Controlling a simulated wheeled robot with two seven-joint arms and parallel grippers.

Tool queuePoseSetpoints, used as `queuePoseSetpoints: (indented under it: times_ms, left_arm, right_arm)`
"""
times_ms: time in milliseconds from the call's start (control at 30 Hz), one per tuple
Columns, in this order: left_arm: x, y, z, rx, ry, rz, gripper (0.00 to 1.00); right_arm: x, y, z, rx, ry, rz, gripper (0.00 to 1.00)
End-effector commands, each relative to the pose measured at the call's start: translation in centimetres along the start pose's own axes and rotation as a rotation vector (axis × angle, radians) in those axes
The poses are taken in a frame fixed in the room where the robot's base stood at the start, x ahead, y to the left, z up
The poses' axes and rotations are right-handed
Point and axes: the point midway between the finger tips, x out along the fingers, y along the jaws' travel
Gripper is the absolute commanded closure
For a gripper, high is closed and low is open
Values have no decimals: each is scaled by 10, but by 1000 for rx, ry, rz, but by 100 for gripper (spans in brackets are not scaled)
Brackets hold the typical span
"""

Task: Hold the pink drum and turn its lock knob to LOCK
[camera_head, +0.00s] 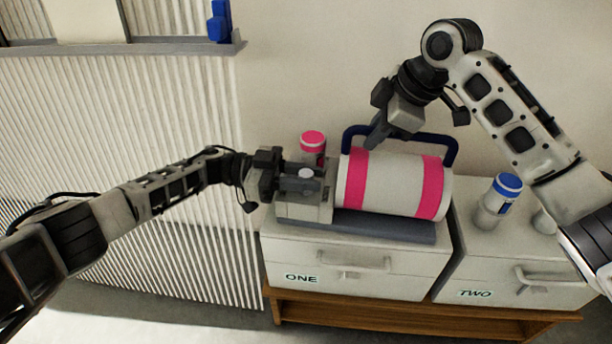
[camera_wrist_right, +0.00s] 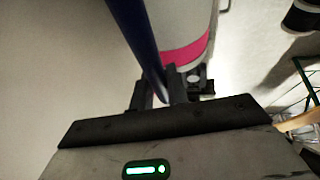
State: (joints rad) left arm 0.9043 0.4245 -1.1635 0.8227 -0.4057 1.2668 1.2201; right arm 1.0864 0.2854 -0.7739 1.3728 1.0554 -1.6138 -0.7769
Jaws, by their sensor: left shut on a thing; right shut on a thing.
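The white drum (camera_head: 393,185) with two pink bands lies on its side on a dark grey cradle (camera_head: 385,228) on top of cabinet ONE. A dark blue handle (camera_head: 437,145) arches over it. My right gripper (camera_head: 377,137) is shut on the handle near its left end; the right wrist view shows the blue bar (camera_wrist_right: 135,35) between the fingers, beside a pink band. A grey block (camera_head: 305,212) adjoins the drum's left end. My left gripper (camera_head: 298,178) is shut around a pale round knob (camera_head: 306,173) there. Its fingers partly hide the knob, and no lock marking is readable.
A pink-capped container (camera_head: 312,145) stands close behind the left gripper. A blue-capped bottle (camera_head: 496,203) stands on cabinet TWO (camera_head: 510,277), right of the drum. Cabinet ONE (camera_head: 350,285) has a front handle. A shelf (camera_head: 130,48) holds a blue object at upper left.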

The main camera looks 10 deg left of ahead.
Motion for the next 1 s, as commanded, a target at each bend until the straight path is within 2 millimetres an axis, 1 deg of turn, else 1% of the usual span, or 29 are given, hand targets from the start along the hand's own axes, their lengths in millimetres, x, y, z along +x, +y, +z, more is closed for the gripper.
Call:
queuePoseSetpoints:
  times_ms: [33,533,567,600,633,900,1000]
  left_arm:
    - [0,0,1,-1,-4,9,98]
    - [-1,1,1,-3,-4,30,98]
    - [-1,1,1,-3,-4,30,72]
    - [-1,0,1,-3,-4,30,61]
    - [-1,1,1,-3,-4,30,55]
    - [-1,0,0,-1,-2,30,55]
    - [-1,0,-6,-1,-2,30,55]
  right_arm:
    - [-2,0,-2,-4,5,1,100]
    - [-1,0,-2,-4,6,1,100]
    - [-1,0,-2,-4,6,1,100]
    - [-1,0,-2,-4,6,1,100]
    - [-1,0,-2,-4,6,1,100]
    - [-1,0,-2,-3,6,1,100]
    - [-1,0,-2,-3,6,1,100]
